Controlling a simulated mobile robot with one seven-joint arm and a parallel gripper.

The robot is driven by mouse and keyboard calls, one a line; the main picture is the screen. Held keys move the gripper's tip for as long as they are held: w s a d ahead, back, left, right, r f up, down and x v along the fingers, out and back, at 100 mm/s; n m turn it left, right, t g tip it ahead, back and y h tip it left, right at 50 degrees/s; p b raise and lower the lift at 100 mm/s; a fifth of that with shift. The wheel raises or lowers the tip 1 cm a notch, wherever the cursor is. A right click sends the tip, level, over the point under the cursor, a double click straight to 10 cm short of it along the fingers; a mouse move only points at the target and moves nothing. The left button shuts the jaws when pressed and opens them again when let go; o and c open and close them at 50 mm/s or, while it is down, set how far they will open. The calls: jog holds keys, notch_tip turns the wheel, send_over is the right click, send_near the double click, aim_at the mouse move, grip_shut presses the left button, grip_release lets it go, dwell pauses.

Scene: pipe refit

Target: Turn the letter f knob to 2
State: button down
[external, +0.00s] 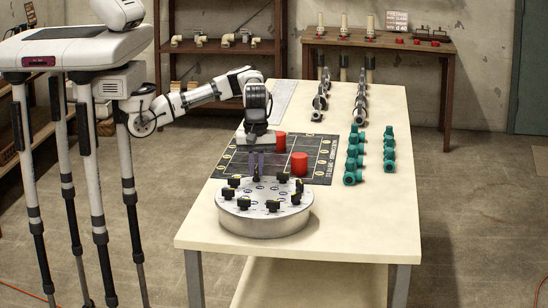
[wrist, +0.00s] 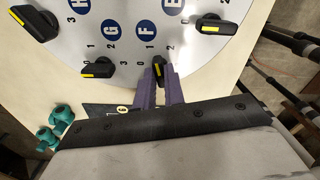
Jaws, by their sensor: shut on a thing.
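The round grey dial plate (external: 265,222) stands on the near part of the table with several black knobs around its top. In the wrist view, the knob by the blue F mark (wrist: 147,31) is a black knob (wrist: 158,68) with a yellow stripe. The digits 0, 1 and 2 are printed around it; I cannot tell for sure which one it points to. My gripper (wrist: 157,77), with purple fingers, is shut on this knob, one finger on each side. In the external view my gripper (external: 256,172) reaches down at the plate's far edge, the knob mostly hidden.
Neighbouring knobs stand close by at G (wrist: 100,69) and E (wrist: 212,16). Red cylinders (external: 299,164) stand on the black mat (external: 318,151) behind the plate. Teal valves (external: 353,165) stand in rows to the right. The table's near right corner is clear.

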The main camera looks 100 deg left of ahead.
aim_at(256, 171)
jog(key=m+b, duration=0.1)
jog(key=m, duration=0.3)
jog(key=shift+m, duration=2.3)
jog(key=shift+r, duration=0.1)
jog(key=c, duration=1.5)
grip_release()
notch_tip(256, 171, up, 14)
jog(key=shift+f, duration=0.1)
